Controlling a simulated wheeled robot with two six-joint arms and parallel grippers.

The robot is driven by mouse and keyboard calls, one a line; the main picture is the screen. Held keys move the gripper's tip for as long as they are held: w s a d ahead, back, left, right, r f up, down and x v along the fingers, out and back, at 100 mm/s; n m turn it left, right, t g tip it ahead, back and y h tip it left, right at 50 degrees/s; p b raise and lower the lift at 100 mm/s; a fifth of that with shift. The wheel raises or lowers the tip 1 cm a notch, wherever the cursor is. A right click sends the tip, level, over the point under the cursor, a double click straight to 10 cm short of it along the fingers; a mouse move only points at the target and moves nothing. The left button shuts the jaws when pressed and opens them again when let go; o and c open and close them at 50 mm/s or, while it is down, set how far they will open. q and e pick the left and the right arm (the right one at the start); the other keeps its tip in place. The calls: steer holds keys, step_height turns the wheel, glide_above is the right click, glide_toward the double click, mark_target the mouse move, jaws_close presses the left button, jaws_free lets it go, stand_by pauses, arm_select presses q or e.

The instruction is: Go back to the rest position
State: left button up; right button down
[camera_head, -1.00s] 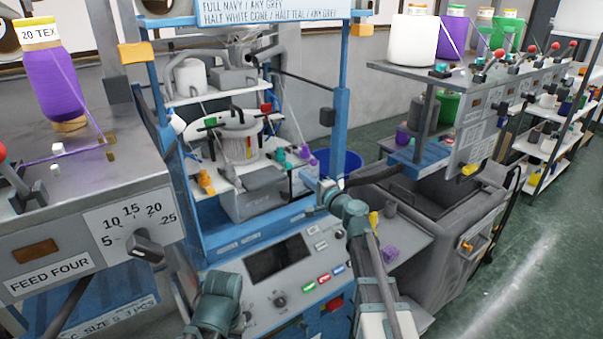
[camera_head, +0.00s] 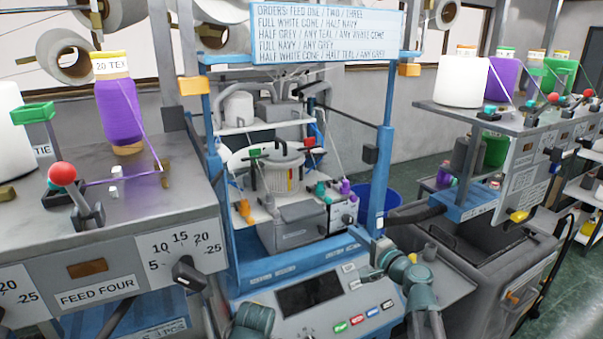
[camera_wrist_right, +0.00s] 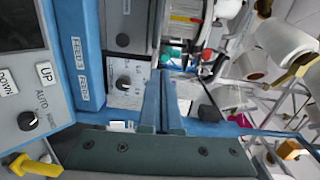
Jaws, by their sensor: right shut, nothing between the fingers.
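My right gripper (camera_head: 374,262) is over the right side of the control panel (camera_head: 262,312), in front of the blue frame's right post. In the right wrist view its two grey-teal fingers (camera_wrist_right: 162,85) lie together, shut with nothing between them. They point toward the machine's blue frame and the printing there. A teal joint of my own arm shows at the bottom of the head view, left of the panel's screen. My left gripper does not show in the head view.
The knitting machine (camera_head: 277,170) stands behind the panel inside a blue frame (camera_head: 389,165). The Feed Four unit (camera_head: 97,298), with a red-knobbed lever (camera_head: 62,175) and a purple cone (camera_head: 119,112), is at left. A grey bin (camera_head: 490,265) is at right. Green floor (camera_head: 575,290) shows beyond.

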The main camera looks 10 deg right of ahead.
steer(key=s+a+f+n+g+y+b, duration=0.1)
steer(key=s+a+f+n+g, duration=0.5)
steer(key=a+f, duration=0.3)
steer(key=s+a+f+n+g+b, duration=0.1)
steer(key=s+a+f+n+g, duration=0.5)
steer(key=a, duration=0.5)
arm_select(q)
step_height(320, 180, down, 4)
steer(key=shift+b, duration=0.9)
arm_select(e)
steer(key=s+d+f+n+g+h, duration=0.2)
steer(key=s+f+n+g+h, duration=0.2)
steer(key=s+f+h, duration=0.5)
steer(key=s+f, duration=0.1)
steer(key=s, duration=0.4)
steer(key=shift+d+n+g, duration=0.3)
steer(key=shift+d+n, duration=0.1)
steer(key=shift+s+f, duration=0.1)
